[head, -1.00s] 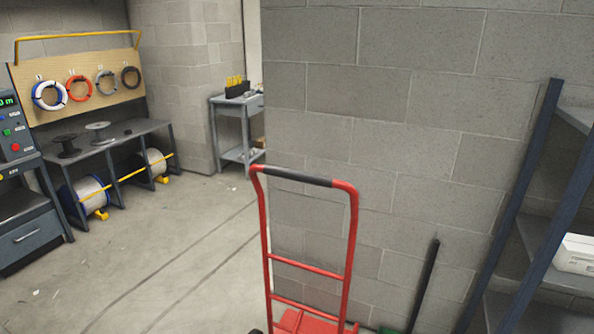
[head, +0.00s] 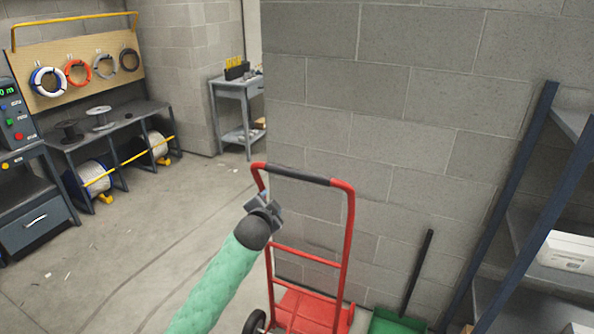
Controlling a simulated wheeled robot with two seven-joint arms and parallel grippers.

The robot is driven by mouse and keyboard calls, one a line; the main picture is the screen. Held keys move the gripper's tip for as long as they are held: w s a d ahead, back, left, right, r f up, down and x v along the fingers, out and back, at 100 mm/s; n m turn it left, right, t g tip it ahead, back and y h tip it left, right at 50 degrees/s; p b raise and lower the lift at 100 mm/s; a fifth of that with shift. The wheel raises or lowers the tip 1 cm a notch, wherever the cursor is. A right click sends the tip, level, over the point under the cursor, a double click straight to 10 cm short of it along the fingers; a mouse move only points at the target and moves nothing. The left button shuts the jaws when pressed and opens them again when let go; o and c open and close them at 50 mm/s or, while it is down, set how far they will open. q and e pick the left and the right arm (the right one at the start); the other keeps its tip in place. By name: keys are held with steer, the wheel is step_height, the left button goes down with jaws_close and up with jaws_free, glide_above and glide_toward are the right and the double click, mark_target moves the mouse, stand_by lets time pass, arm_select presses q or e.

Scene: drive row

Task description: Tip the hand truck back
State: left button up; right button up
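The red hand truck (head: 346,235) stands upright in front of the block wall, in the middle of the head view. Its top bar has a black grip (head: 300,174). Its red lower plate (head: 308,308) and a dark wheel (head: 254,322) show at the bottom. My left gripper (head: 268,206), on a green-sleeved arm from below left, is in front of the truck's left rail, a little below the top bar. It hides part of that rail. I cannot tell whether it touches the rail or how far its fingers are apart. My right gripper is not in view.
A grey block wall (head: 400,100) rises close behind the truck. A green dustpan (head: 395,322) with a dark handle stands right of it, before a blue-framed shelf (head: 510,215). A bench with spools (head: 110,135) is at the left. Open floor (head: 150,215) lies left of the truck.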

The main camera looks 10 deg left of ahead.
mark_target(295, 177)
arm_select(q)
steer(key=w+d+r+m+t+h, duration=0.1)
steer(key=m+h, duration=0.1)
steer(key=m, duration=0.1)
steer(key=w+d+r+m+t+h, duration=0.1)
steer(key=d+m, duration=0.1)
steer(key=m, duration=0.2)
steer(key=w+d+r+m+t+h, duration=0.1)
steer(key=d+m+t+h, duration=0.1)
steer(key=m, duration=0.2)
steer(key=shift+r+h+p, duration=0.3)
steer(key=shift+p, duration=0.05)
steer(key=p+x, duration=0.2)
steer(key=x, duration=0.4)
steer(key=shift+p, duration=0.3)
steer(key=shift+w+d, duration=0.1)
steer(key=shift+w, duration=0.25)
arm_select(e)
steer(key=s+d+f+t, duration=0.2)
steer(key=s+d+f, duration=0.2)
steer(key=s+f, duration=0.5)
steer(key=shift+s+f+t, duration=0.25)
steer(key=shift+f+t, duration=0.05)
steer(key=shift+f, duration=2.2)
arm_select(q)
jaws_close()
